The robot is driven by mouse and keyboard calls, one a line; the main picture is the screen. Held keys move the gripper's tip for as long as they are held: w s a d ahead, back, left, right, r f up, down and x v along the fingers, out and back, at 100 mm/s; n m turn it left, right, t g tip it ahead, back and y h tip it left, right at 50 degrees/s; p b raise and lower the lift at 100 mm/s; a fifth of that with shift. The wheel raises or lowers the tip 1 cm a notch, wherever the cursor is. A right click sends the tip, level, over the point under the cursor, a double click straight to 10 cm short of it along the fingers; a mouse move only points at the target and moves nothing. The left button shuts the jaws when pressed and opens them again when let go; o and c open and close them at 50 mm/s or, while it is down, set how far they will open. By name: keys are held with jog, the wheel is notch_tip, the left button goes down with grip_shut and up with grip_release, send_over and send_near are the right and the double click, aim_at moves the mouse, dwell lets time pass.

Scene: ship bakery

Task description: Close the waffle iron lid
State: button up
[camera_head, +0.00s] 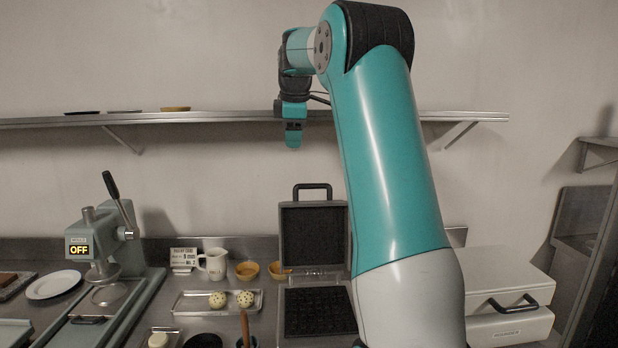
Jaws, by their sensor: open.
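The waffle iron (318,280) stands on the counter, just left of my arm's lower links. Its lid (315,237) is open and upright, with a dark handle (313,187) on its top edge. The lower grid plate (317,311) lies flat and bare in front of the lid. My arm hides part of the iron's right side. My gripper (293,140) points down, high above the lid and a little left of its handle, clear of it. It is open, seen edge-on, with nothing visible in it.
A wall shelf (225,117) runs behind my gripper. Left of the iron are a metal tray (186,303) with two speckled balls, a white jug (214,264), small bowls (247,270) and a grey press (107,262) marked OFF. A white lidded box (505,285) stands at right.

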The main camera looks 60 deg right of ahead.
jog(key=s+d+r, duration=0.1)
jog(key=s+d, duration=0.1)
jog(key=d, duration=0.2)
jog(key=p, duration=0.4)
send_near(309, 185)
jog(key=shift+h, duration=0.3)
jog(key=x, duration=0.9)
jog(key=shift+w+a, duration=0.1)
jog(key=shift+c, duration=0.2)
jog(key=shift+b, duration=0.35)
grip_shut()
